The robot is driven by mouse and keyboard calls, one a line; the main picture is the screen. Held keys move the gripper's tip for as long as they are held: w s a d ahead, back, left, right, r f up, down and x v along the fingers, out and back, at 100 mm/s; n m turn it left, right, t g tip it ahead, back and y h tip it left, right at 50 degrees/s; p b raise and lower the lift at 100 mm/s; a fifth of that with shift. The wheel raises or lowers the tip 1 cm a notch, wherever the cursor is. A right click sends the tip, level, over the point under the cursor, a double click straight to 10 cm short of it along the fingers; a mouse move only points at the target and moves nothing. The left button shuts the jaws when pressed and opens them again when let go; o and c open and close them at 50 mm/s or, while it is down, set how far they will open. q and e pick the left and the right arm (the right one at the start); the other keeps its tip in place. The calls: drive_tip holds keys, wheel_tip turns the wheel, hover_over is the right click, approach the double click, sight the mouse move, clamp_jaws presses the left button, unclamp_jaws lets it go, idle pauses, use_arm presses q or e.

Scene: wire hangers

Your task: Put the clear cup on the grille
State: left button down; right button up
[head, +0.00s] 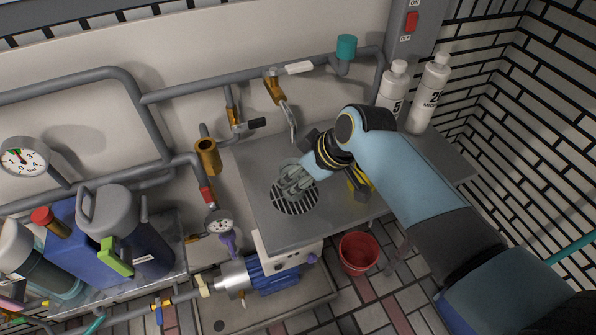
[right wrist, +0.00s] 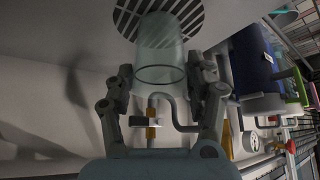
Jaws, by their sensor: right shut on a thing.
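The clear cup (right wrist: 160,58) is see-through and shows best in the right wrist view, between the two fingers of my right gripper (right wrist: 163,82). Its far end overlaps the dark slots of the round grille (right wrist: 188,14). In the head view, my right gripper (head: 293,182) comes in from the right and is shut on the cup at the grille (head: 295,207), covering its upper part. The cup is hard to make out there behind the fingers. I cannot tell whether it touches the grille or hangs just above it. My left gripper is not in view.
The grey worktop (head: 258,172) around the grille is mostly clear. A brass tap (head: 277,92) with a spout is on the wall behind. Two white bottles (head: 433,90) stand at the back right. A red bucket (head: 358,254) is on the floor in front.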

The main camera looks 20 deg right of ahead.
drive_tip(key=shift+f, duration=0.15)
drive_tip(key=o, duration=0.9)
drive_tip(key=shift+r, duration=0.3)
drive_tip(key=p+v, duration=0.1)
drive_tip(key=v, duration=1)
drive_tip(key=shift+s+d+r, duration=0.15)
drive_tip(key=shift+s+r, duration=0.1)
